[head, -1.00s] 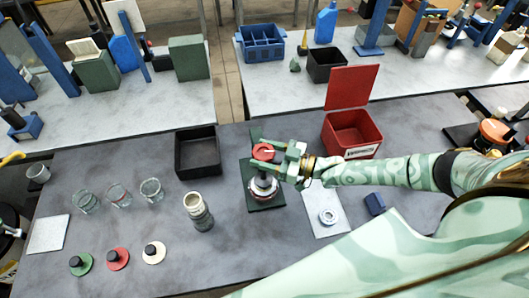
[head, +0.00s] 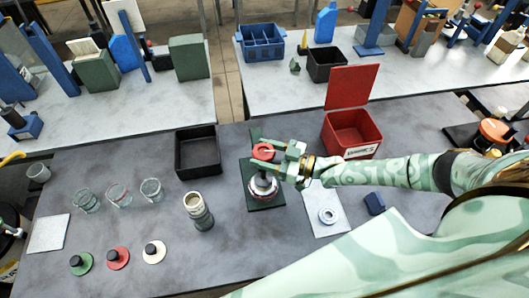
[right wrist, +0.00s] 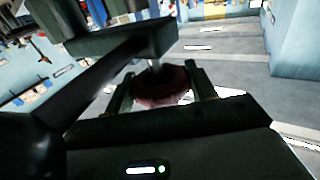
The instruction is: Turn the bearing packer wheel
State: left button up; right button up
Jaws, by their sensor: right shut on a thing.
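The bearing packer stands on a dark green base plate (head: 266,198) in the middle of the grey table. Its red wheel (head: 263,151) sits on top, and a round metal body (head: 263,186) shows below it. My right gripper (head: 272,153) reaches in from the right and is shut on the red wheel. In the right wrist view the wheel (right wrist: 162,88) sits between the two fingers, on a thin shaft. My left gripper is not in view.
A red open-lidded box (head: 352,135) stands right of the packer. A black tray (head: 197,151) and a metal cylinder (head: 198,211) stand to its left. A bearing ring (head: 328,216) lies on a white sheet to the right. Several jars and lids are farther left.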

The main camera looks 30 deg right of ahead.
dwell(0.3)
jog(key=o, duration=1)
jog(key=b+v, duration=0.2)
jog(key=v, duration=1.4)
jog(key=shift+s+d, duration=0.15)
jog(key=shift+s, duration=0.05)
